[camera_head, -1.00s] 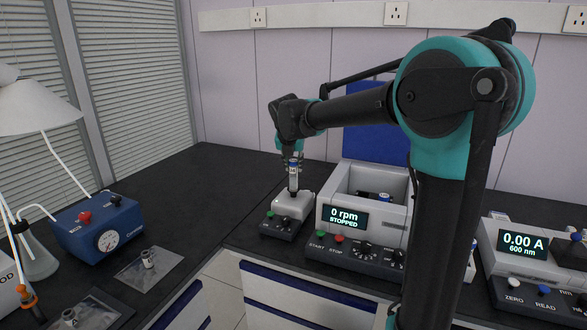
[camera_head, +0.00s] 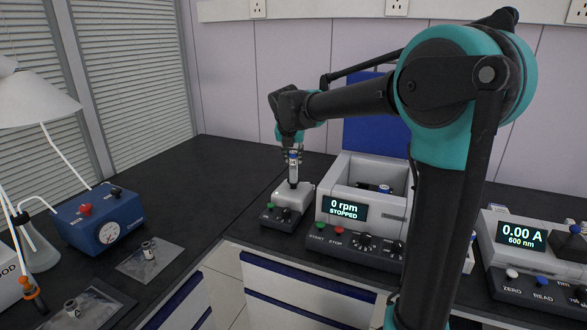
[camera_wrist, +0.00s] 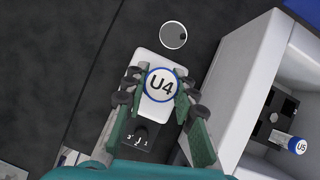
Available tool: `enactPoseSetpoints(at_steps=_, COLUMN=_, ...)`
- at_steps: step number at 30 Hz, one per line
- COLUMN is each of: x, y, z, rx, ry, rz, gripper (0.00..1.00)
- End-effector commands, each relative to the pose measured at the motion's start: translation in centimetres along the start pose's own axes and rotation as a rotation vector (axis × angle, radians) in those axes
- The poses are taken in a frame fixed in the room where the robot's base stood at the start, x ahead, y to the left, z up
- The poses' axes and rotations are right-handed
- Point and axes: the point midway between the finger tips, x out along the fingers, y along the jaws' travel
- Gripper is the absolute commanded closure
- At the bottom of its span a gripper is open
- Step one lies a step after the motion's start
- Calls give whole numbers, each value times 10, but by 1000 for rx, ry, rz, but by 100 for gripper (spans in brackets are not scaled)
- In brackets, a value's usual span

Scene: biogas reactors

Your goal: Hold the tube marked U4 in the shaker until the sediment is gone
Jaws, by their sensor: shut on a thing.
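The tube marked U4 (camera_head: 293,168) is upright in my gripper (camera_head: 293,156), over the small white-topped shaker (camera_head: 301,199). Its lower end is at the shaker's top; I cannot tell whether it presses on the cup. In the wrist view, the tube's round white cap with a blue rim (camera_wrist: 160,85) reads U4 and sits between the green fingers of my gripper, which are shut on it. The shaker shows there too (camera_wrist: 147,61), with a dark dial (camera_wrist: 141,133). The sediment cannot be made out.
A centrifuge (camera_head: 394,226) reading 0 rpm, STOPPED stands close right of the shaker, with a U5 tube (camera_wrist: 299,145) inside. A photometer (camera_head: 500,239) is farther right.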

Motion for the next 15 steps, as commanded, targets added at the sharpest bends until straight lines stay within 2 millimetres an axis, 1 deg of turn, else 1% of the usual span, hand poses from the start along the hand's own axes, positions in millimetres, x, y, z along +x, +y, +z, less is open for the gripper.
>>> enactPoseSetpoints(at_steps=11, x=0, y=0, z=0, rx=0, ry=0, rz=0, gripper=97)
enactPoseSetpoints(at_steps=15, x=-3, y=0, z=2, rx=0, ry=0, rz=0, gripper=97)
